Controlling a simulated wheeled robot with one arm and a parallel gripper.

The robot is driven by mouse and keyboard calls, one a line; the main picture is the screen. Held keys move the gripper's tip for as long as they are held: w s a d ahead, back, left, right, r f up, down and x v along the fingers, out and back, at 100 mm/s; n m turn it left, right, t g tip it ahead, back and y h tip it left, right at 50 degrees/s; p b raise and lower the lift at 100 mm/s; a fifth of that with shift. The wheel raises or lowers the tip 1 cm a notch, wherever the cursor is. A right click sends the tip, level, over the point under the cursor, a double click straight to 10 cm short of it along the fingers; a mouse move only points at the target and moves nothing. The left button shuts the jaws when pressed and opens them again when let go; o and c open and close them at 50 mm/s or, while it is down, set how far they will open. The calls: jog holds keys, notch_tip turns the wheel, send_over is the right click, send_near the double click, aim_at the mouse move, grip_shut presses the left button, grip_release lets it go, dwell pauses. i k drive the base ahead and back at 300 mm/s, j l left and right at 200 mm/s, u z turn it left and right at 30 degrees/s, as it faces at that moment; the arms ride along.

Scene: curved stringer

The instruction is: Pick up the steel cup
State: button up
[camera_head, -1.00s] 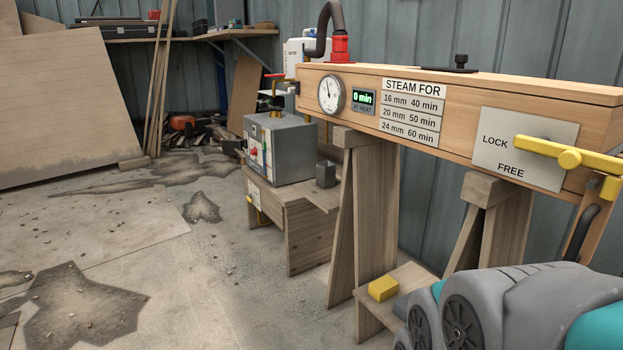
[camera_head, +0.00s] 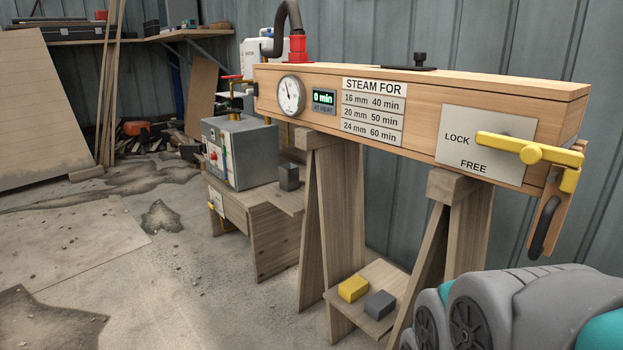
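I cannot make out a steel cup anywhere in the head view. My gripper is not in view; only grey and teal links of my arm show at the lower right. A wooden steam box (camera_head: 420,90) on trestles crosses the right half, with a yellow lever (camera_head: 530,150) over a plate marked LOCK and FREE. A gauge and a display reading 0 min are on its front.
A grey metal boiler box (camera_head: 238,150) and a small dark block (camera_head: 289,177) stand on a low wooden stand (camera_head: 262,211). A yellow block (camera_head: 353,288) and a grey block (camera_head: 380,304) lie on a low shelf between the trestles. The stained floor at left is mostly open.

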aim_at(288, 173)
jog(key=i+j+z, duration=0.15)
jog(key=j+z, duration=0.15)
jog(key=i+j+z, duration=0.1)
jog(key=j+z, duration=0.5)
jog(key=j, duration=0.15)
